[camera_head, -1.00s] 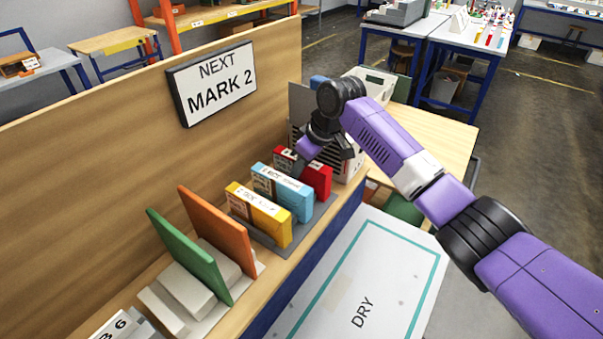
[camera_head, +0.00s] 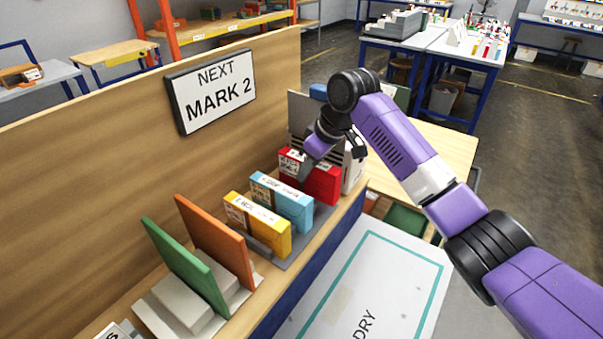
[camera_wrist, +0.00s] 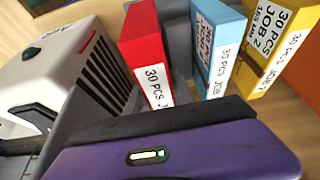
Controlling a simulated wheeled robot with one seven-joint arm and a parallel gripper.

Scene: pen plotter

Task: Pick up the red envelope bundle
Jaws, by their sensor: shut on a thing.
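The red envelope bundle (camera_head: 322,183) stands upright at the far end of a row on the bench, beside the white machine. My gripper (camera_head: 306,167) is at its top, with a finger down by its near face, and is shut on it. In the wrist view the red bundle (camera_wrist: 141,48) shows its red side and a white "30 PCS" label. My gripper's purple body fills the bottom of that view and hides the contact. Whether the bundle is clear of its holder cannot be told.
A light blue bundle (camera_head: 284,200) and a yellow bundle (camera_head: 262,228) stand close by in the same row. The white machine (camera_wrist: 72,62) is on the other side. A sign reading "NEXT MARK 2" (camera_head: 212,90) hangs on the wooden panel. Green and orange boards (camera_head: 214,240) stand nearer.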

